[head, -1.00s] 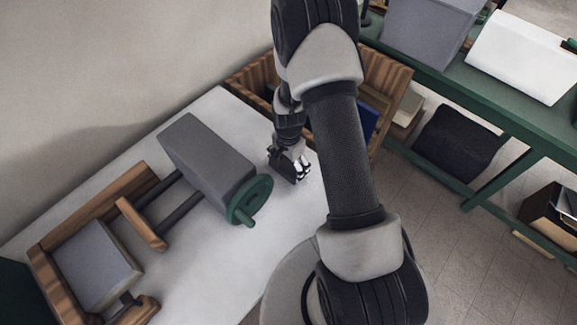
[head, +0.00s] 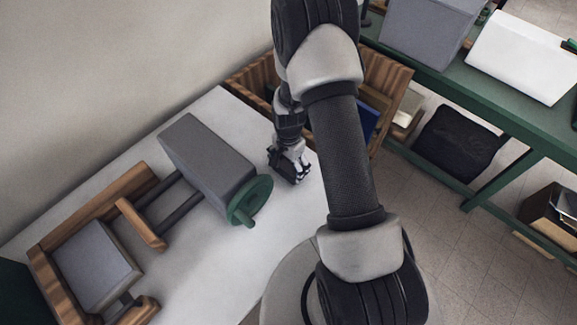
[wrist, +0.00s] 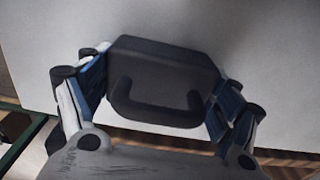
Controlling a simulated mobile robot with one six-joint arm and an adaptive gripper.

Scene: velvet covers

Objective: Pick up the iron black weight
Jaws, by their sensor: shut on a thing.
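The iron black weight (wrist: 165,68) is a dark block with a looped handle. In the wrist view it sits between the two fingers of my gripper (wrist: 158,90), which press on its left and right sides. In the head view my gripper (head: 290,172) is low over the right end of the white table. The weight cannot be told apart from the dark fingers there. Whether it touches the table top is unclear.
The white table (head: 215,285) bears a wooden vise-like device with a grey block (head: 210,155) and green handwheel (head: 250,200), left of my gripper. A wooden crate (head: 390,85) stands behind. A green shelf (head: 480,100) is at right.

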